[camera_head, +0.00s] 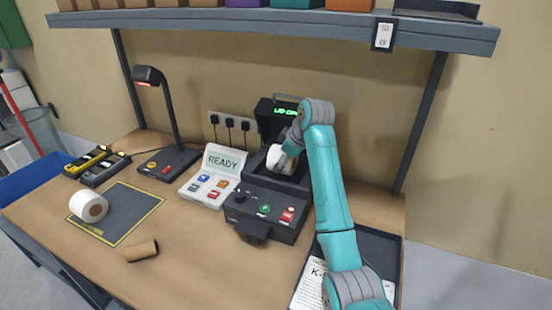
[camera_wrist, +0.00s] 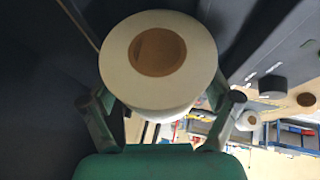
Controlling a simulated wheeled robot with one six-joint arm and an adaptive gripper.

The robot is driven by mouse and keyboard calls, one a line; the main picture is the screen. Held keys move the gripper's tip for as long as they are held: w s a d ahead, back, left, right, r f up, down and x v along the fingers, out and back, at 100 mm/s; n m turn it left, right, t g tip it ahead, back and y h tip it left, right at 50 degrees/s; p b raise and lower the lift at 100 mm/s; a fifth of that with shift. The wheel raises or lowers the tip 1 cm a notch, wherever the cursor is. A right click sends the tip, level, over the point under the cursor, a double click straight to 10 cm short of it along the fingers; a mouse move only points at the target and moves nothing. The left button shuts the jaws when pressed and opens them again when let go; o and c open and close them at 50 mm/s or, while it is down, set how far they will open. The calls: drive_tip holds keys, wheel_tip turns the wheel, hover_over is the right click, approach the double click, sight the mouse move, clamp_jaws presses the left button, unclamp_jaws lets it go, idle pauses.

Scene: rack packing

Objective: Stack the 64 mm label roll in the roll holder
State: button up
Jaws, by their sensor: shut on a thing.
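A white label roll with a brown core (camera_head: 280,158) is at the open top of the dark label printer (camera_head: 268,207). My gripper (camera_head: 290,148) is shut on this roll, with a finger on either side of it in the wrist view (camera_wrist: 160,112). The held roll (camera_wrist: 122,75) shows its round end and core to the wrist camera. A second white roll (camera_head: 88,207) lies on the dark mat at the left, apart from my gripper. The roll holder inside the printer is largely hidden by the roll and my arm. I cannot tell whether the held roll touches it.
A brown cardboard tube (camera_head: 142,250) lies near the table's front. The yellow-edged mat (camera_head: 125,212), READY panel (camera_head: 212,175) and scanner lamp (camera_head: 165,120) stand left of the printer. A dark tray (camera_head: 378,245) is at the right. A shelf (camera_head: 270,22) hangs above.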

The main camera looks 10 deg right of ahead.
drive_tip(key=shift+d+f, duration=0.1)
drive_tip(key=shift+f, duration=0.2)
drive_tip(key=shift+f, duration=0.1)
drive_tip(key=o, duration=1.2)
drive_tip(key=shift+f, duration=0.1)
drive_tip(key=shift+r, duration=0.35)
drive_tip(key=v, duration=0.6)
drive_tip(key=shift+s, duration=0.1)
drive_tip(key=shift+s+d+r, duration=0.1)
drive_tip(key=shift+s+r, duration=0.2)
drive_tip(key=shift+r, duration=0.2)
